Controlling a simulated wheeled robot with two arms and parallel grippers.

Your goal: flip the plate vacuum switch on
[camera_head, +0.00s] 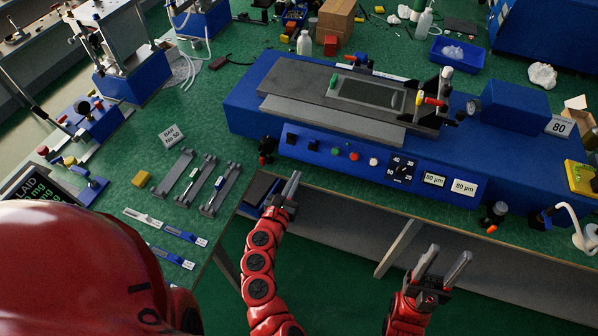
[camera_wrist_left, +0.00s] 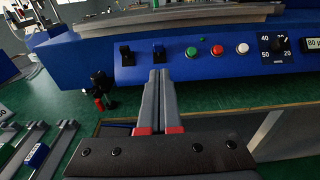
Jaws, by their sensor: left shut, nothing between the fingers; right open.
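The blue machine's front panel (camera_head: 340,160) has two small rocker switches at its left end. No readable label tells which is the plate vacuum switch. My left gripper (camera_head: 295,176) is shut and empty, in front of and below the panel. My right gripper (camera_head: 450,252) is open and empty, lower right.
Right of the switches are a green button (camera_wrist_left: 191,52), a red button (camera_wrist_left: 217,50), a white button (camera_wrist_left: 243,48) and a dial (camera_head: 402,169). A black-and-red fitting (camera_head: 266,150) stands at the machine's left corner. The bench edge lies below the panel.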

